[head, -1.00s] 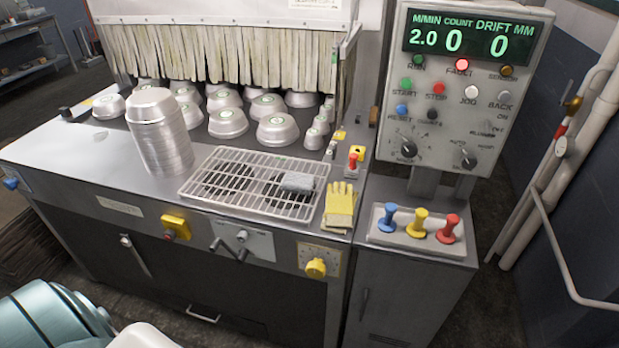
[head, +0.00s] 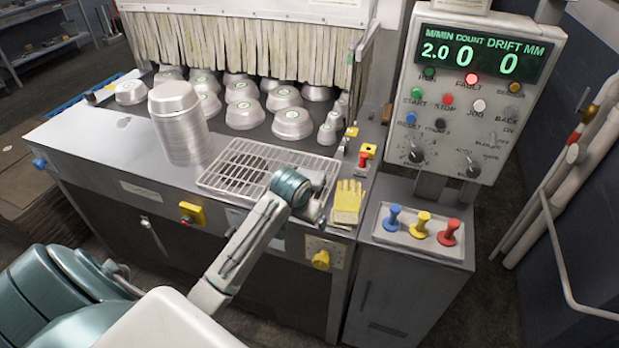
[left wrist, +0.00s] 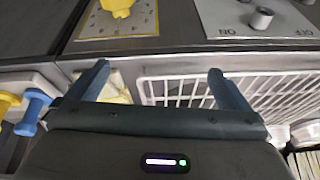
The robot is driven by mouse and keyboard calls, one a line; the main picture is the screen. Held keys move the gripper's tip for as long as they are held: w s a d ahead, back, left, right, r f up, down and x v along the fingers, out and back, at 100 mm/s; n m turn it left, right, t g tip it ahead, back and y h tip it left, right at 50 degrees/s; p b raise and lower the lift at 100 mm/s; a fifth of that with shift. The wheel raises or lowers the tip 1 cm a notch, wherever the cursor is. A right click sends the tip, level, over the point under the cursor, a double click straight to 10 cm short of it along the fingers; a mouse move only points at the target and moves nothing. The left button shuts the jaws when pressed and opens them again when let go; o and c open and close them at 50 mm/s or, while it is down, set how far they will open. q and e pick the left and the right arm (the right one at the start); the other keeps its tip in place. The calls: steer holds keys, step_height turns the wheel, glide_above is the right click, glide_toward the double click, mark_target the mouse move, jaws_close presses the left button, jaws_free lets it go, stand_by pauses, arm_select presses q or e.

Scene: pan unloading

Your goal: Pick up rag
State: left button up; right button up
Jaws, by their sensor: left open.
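The grey rag (head: 316,178) lies on the right part of the white wire rack (head: 225,178); my left arm's wrist hides much of it in the head view. My left gripper (left wrist: 160,80) is open and empty, with its two fingers wide apart above the front of the machine top. The near edge of the rack (left wrist: 180,80) shows between and beyond the fingers in the left wrist view, where I cannot make out the rag. My right gripper is not in view.
Yellow gloves (head: 348,201) lie just right of the rack. A tall stack of pans (head: 180,135) stands left of it, with several upturned pans behind. A red-topped knob (head: 363,160), a control panel (head: 465,95) and coloured push handles (head: 419,225) stand to the right.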

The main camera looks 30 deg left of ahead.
arm_select(q)
steer(key=n, duration=0.2)
glide_toward(309, 176)
steer(key=s+d+r, duration=0.1)
steer(key=s, duration=0.1)
steer(key=w+f, duration=0.1)
steer(key=w+f+p, duration=0.2)
steer(key=f, duration=0.1)
steer(key=shift+a, duration=0.35)
steer(key=p+x, duration=0.2)
steer(key=x, duration=0.1)
steer(key=p+x, duration=0.1)
steer(key=shift+w+a+f, duration=0.1)
steer(key=shift+a+f, duration=0.05)
steer(key=shift+a, duration=0.15)
steer(key=shift+w+f, duration=0.2)
steer(key=shift+f, duration=0.35)
steer(key=c, duration=0.9)
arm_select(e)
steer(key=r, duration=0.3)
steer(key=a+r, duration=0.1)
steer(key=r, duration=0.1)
